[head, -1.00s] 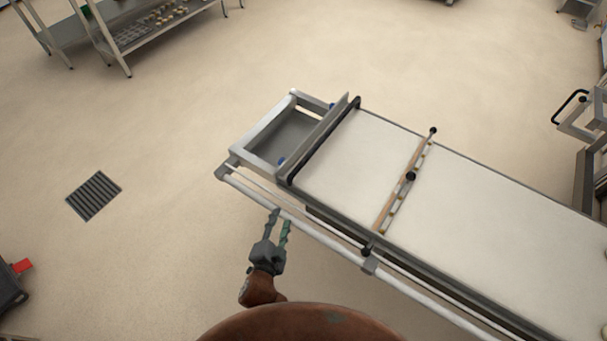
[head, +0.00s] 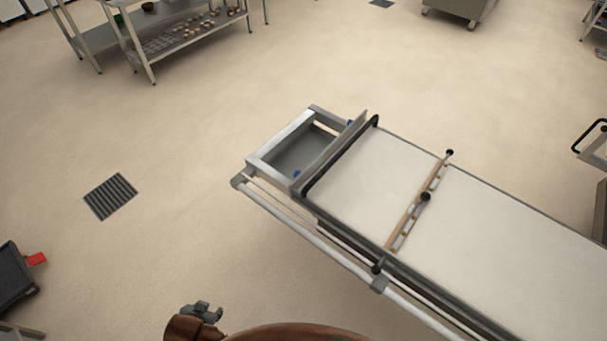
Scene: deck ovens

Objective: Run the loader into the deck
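The loader (head: 375,190) is a long, pale, flat belt in a grey metal frame, lying diagonally from centre to lower right in the head view. A grey crossbar with a black edge (head: 340,160) spans its left end, beside an open frame (head: 280,140). A wooden strip with black knobs (head: 420,205) crosses the belt. A light rail (head: 310,233) runs along its near side. My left gripper (head: 203,311) is low in the picture, apart from the rail; its fingers are too foreshortened to judge. My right gripper is out of view. No deck oven opening shows.
A steel table with trays on its lower shelf (head: 190,38) stands at top left. A floor grate (head: 110,196) lies at left. A dark item with a red part (head: 36,259) is at the left edge. A cart (head: 590,140) is at right. Open floor surrounds the loader's left end.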

